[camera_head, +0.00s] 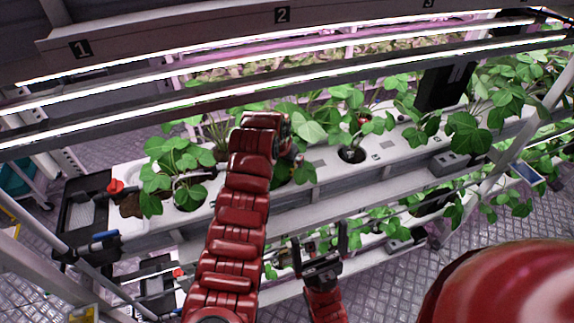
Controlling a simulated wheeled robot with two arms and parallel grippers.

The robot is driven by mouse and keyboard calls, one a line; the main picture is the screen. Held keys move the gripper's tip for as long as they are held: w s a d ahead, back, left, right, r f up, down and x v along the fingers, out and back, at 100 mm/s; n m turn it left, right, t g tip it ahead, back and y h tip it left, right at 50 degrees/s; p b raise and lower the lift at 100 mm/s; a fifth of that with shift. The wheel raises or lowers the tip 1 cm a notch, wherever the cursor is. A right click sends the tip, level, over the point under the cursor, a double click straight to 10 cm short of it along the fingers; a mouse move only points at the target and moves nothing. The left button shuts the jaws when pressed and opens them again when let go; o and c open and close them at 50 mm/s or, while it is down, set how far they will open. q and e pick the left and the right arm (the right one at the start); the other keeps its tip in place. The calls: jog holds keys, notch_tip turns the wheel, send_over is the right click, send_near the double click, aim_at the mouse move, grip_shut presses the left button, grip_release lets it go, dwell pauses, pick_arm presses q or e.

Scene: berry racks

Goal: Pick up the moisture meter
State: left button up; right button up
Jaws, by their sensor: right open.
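I cannot make out the moisture meter for certain. A black tray (72,190) at the left end of the upper white trough has a red-topped item (115,186) and a blue-handled item (105,237) near it; neither is clear enough to name. My right gripper (320,246) is open and empty, its two dark fingers pointing up in front of the lower shelf. My left arm (240,215) reaches up across the middle to the upper trough. Its gripper is mostly hidden behind the wrist among the leaves, so its jaws cannot be read.
Strawberry plants (180,170) stand in holes of the upper white trough (325,165), with more plants on the lower shelf. Light bars (250,105) cross above. A black panel (445,87) hangs at right. Metal posts (500,150) stand at the sides. Grated floor (480,245) is open at lower right.

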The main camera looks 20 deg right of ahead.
pick_arm(q)
jog(key=shift+f, duration=0.15)
jog(key=c, duration=1.5)
jog(key=shift+c, duration=0.2)
